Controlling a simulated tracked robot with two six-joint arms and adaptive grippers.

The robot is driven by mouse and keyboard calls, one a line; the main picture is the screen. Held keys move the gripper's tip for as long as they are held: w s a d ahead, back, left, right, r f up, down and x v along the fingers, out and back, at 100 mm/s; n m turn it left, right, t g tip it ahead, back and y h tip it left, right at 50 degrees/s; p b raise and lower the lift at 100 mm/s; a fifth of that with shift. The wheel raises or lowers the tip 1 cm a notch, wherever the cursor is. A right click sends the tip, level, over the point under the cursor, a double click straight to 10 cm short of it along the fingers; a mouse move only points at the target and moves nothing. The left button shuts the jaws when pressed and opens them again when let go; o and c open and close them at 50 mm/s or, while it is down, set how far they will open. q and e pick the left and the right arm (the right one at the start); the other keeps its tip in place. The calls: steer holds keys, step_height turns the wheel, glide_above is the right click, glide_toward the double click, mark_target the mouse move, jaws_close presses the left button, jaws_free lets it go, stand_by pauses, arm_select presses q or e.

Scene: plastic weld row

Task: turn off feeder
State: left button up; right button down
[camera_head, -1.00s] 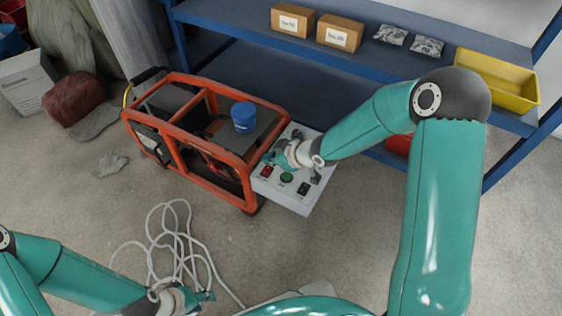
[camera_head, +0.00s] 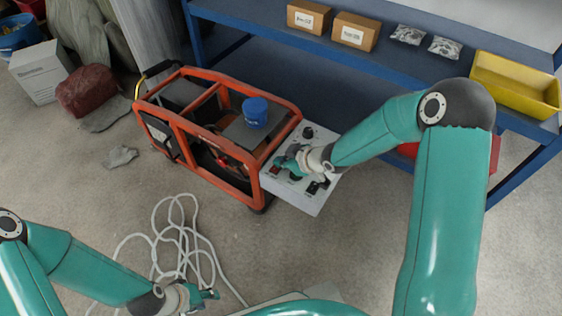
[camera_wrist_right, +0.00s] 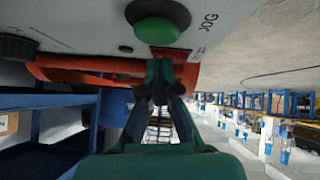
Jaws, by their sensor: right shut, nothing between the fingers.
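The feeder's grey control panel (camera_head: 303,198) is fixed to the right end of an orange-framed machine (camera_head: 197,140). On it show a red switch (camera_head: 276,171), a black switch (camera_head: 313,187) and a dark knob (camera_head: 308,132). A green button (camera_wrist_right: 158,25) beside the word JOG shows in the right wrist view; the arm hides it in the head view. My right gripper (camera_head: 283,162) is over the panel, shut and empty. In the wrist view its fingers (camera_wrist_right: 158,82) are close to the green button; contact is unclear. My left gripper (camera_head: 213,294) is low, above the floor.
A blue cup-like container (camera_head: 256,112) stands on the machine. A blue shelf (camera_head: 385,62) behind holds cardboard boxes (camera_head: 355,32), bags and a yellow bin (camera_head: 515,85). A loose white cable (camera_head: 178,240) lies on the floor in front. A red bag and rubble lie left.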

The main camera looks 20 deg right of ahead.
steer(key=shift+s+f, duration=0.15)
steer(key=shift+f, duration=0.1)
steer(key=shift+s+a+b, duration=0.2)
steer(key=shift+a+b, duration=0.1)
steer(key=shift+b, duration=0.2)
steer(key=shift+s+a+b, duration=0.3)
steer(key=shift+a+b, duration=0.05)
steer(key=shift+b, duration=0.05)
steer(key=shift+r, duration=0.1)
steer(key=r+p, duration=0.2)
steer(key=r, duration=0.1)
steer(key=r+p, duration=0.2)
steer(key=shift+s+r, duration=0.2)
steer(key=shift+s, duration=0.2)
steer(key=p+v, duration=0.3)
steer(key=v, duration=0.5)
steer(key=shift+s+p, duration=0.35)
steer(key=shift+p, duration=0.05)
steer(key=shift+d, duration=0.15)
